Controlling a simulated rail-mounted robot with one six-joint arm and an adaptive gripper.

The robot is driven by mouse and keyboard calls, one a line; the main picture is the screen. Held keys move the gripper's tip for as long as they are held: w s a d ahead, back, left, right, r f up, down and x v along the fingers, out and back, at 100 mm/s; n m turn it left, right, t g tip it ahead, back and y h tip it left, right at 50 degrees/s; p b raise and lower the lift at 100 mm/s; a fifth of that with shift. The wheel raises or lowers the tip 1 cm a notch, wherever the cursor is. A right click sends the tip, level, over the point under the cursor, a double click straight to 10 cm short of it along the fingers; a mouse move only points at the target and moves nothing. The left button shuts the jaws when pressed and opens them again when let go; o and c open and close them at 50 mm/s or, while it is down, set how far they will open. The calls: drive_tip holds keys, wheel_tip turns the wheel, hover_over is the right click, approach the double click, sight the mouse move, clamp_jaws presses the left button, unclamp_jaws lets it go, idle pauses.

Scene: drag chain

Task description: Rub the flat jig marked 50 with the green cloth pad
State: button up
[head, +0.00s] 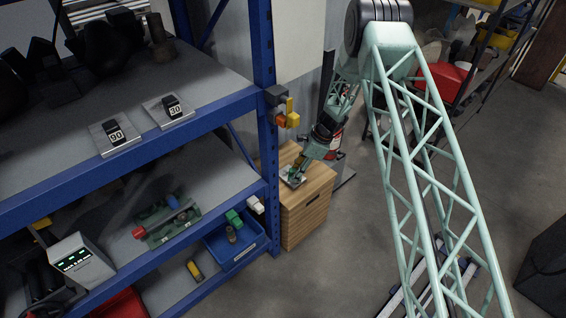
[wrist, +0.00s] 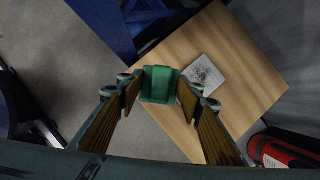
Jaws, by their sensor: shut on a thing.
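A green cloth pad (wrist: 158,84) is between the two fingers of my gripper (wrist: 160,92) in the wrist view, and the gripper is shut on it. A flat grey plate (wrist: 205,75) lies on the wooden cabinet top, just right of the pad in that view. No number is readable on it, so I cannot tell whether it is the jig marked 50. In the head view the plate (head: 292,179) shows partly below my gripper (head: 298,173). I cannot tell whether the pad touches the plate or the wood.
The wooden cabinet (head: 306,207) stands beside the blue shelf rack (head: 262,60). Jigs marked 90 (head: 117,138) and 30 (head: 172,109) lie on the upper shelf. A blue bin (head: 237,262) sits lower. A red extinguisher (wrist: 280,155) stands near the cabinet.

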drive_tip(key=w+a+f+m+t+h, duration=0.1)
drive_tip(key=w+a+f+m+t, duration=0.1)
drive_tip(key=w+a+m, duration=0.4)
drive_tip(key=shift+w+a+m+t+b, duration=0.3)
drive_tip(key=shift+w+m+t+b, duration=0.2)
drive_tip(key=shift+w+m, duration=0.8)
drive_tip(key=shift+w+f, duration=0.1)
